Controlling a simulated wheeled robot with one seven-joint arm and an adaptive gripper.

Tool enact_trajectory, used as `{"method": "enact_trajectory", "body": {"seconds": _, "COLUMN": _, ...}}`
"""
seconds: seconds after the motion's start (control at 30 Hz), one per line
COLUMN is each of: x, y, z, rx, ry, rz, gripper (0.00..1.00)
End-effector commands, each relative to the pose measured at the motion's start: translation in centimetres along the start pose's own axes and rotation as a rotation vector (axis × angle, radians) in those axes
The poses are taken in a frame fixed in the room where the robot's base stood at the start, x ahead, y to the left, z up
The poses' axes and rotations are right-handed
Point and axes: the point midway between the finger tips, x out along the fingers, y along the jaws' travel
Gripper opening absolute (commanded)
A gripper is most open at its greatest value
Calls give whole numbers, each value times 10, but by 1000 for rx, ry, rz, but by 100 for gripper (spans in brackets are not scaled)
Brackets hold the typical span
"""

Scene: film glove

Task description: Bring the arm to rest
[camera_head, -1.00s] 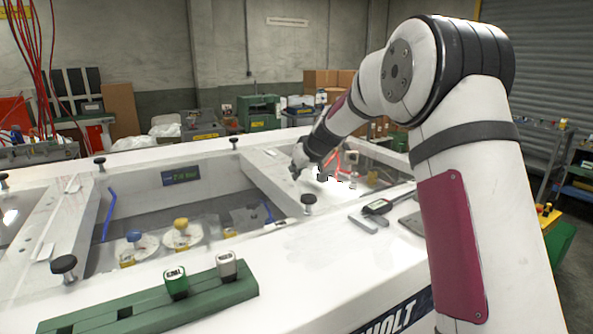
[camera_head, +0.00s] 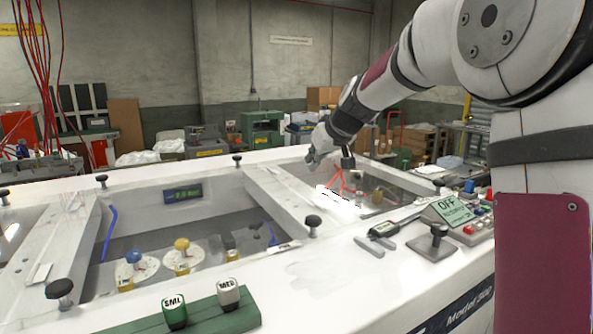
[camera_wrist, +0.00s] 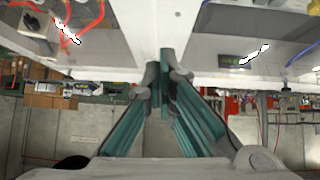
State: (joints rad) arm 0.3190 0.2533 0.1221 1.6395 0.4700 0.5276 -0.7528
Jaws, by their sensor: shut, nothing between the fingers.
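My gripper (camera_head: 347,160) hangs in the air above the right-hand part of the white machine (camera_head: 300,285), near its far edge. In the wrist view my gripper (camera_wrist: 164,72) shows its two fingers drawn together at the tips, with nothing between them. The arm reaches in from the right of the head view and is raised at the elbow. Whether the fingertips touch anything is not clear, but they look apart from the machine.
Red tubes (camera_head: 340,182) lie in the right well below the gripper. A control panel with an OFF display (camera_head: 452,208) and a joystick (camera_head: 436,236) are on the right. A green stamp holder (camera_head: 235,315) is in front. Black knobs (camera_head: 313,222) stand up from the machine top.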

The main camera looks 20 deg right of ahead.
Motion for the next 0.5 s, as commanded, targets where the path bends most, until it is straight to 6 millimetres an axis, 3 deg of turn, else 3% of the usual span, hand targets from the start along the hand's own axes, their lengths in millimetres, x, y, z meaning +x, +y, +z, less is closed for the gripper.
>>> {"method": "enact_trajectory", "body": {"seconds": 0.13, "x": -4, "y": -2, "z": 0, "rx": 0, "ry": -1, "rz": -1, "gripper": 0}}
{"method": "enact_trajectory", "body": {"seconds": 0.23, "x": -18, "y": -14, "z": 5, "rx": -1, "ry": -14, "rz": -6, "gripper": 0}}
{"method": "enact_trajectory", "body": {"seconds": 0.37, "x": -56, "y": -45, "z": 25, "rx": 6, "ry": -53, "rz": -13, "gripper": 0}}
{"method": "enact_trajectory", "body": {"seconds": 0.5, "x": -106, "y": -83, "z": 64, "rx": 27, "ry": -112, "rz": -14, "gripper": 0}}
